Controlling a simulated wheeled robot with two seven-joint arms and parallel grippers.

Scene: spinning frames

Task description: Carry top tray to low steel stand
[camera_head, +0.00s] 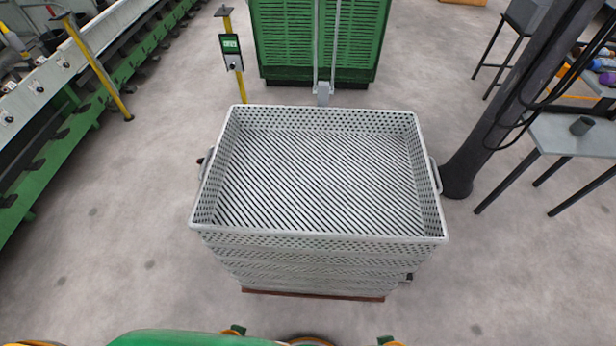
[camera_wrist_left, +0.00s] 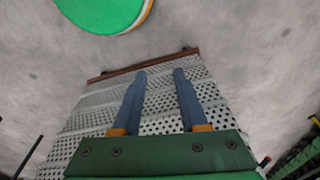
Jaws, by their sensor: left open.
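The top tray (camera_head: 320,180) is a grey perforated metal tray with a slatted floor and a handle on its left and right sides. It is empty and sits on a stack of similar trays (camera_head: 315,265) in front of me. My left gripper (camera_wrist_left: 160,72) shows only in the left wrist view. Its two blue fingers are apart with nothing between them, in front of the perforated stack side (camera_wrist_left: 158,100); I cannot tell the gap. A low grey steel stand (camera_head: 575,135) with thin dark legs is at the right in the head view. My right gripper is not in view.
The stack rests on a brown base (camera_head: 312,294). A dark post (camera_head: 500,110) with cables rises between the stack and the stand. A green slatted crate (camera_head: 320,40) is behind the stack, a green machine (camera_head: 70,110) at the left. Concrete floor is clear around the stack.

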